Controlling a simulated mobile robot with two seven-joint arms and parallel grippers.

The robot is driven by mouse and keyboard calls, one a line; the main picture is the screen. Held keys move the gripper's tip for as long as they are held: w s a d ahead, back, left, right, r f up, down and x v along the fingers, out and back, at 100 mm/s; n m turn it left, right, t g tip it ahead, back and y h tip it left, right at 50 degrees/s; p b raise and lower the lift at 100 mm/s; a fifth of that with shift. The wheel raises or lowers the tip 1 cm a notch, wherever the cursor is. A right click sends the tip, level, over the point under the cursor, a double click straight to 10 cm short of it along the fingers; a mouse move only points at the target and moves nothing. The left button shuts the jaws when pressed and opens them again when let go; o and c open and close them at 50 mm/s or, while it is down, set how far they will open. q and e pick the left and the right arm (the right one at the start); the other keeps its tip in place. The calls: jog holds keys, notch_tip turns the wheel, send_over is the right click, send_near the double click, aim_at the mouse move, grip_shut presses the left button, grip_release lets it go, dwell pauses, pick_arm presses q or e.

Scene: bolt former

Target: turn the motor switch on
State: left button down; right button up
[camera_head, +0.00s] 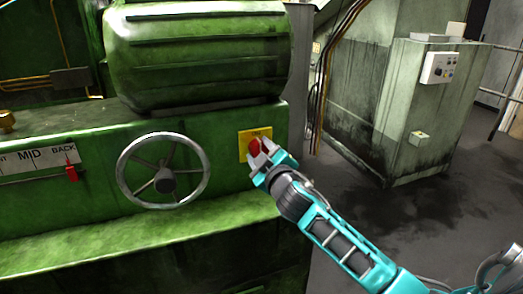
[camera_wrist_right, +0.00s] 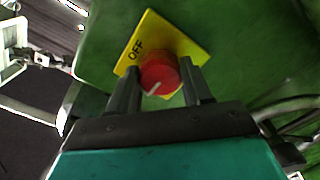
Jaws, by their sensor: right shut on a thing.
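The motor switch is a red round knob (camera_head: 255,147) on a yellow plate (camera_head: 243,149) on the green machine's front. In the right wrist view the red knob (camera_wrist_right: 160,76) carries a white pointer line, and the yellow plate (camera_wrist_right: 182,42) reads OFF at its left. The line slants toward the lower left of the picture. Any other label is hidden behind the knob and fingers. My right gripper (camera_head: 262,160) is at the plate, its fingers (camera_wrist_right: 161,88) on either side of the knob and shut on it. My left gripper is in neither view.
A grey handwheel (camera_head: 162,171) stands out from the green machine (camera_head: 200,125) left of the switch. A lever scale marked MID and BACK (camera_head: 40,160) is at far left. A grey cabinet (camera_head: 395,110) with a control box (camera_head: 440,68) stands at right, with open floor between.

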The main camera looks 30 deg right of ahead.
dwell(0.4)
jog(key=o, duration=1)
jog(key=shift+o, duration=0.2)
jog(key=v, duration=1.3)
jog(key=shift+d, duration=0.1)
jog(key=s+a+f+m+g+y, duration=0.1)
jog(key=s+a+f, duration=0.3)
jog(key=f, duration=0.5)
jog(key=s+a+f+m+g+y, duration=0.1)
jog(key=s+a+f+g+y, duration=0.2)
jog(key=f, duration=0.5)
jog(key=s+a+f+m+g+y, duration=0.1)
jog(key=s+a+f+g+y, duration=0.1)
jog(key=s+a+f, duration=0.4)
notch_tip(320, 180, down, 4)
jog(key=shift+a+r+m+g, duration=0.1)
jog(key=shift+a+m+g, duration=0.25)
jog(key=shift+a, duration=0.25)
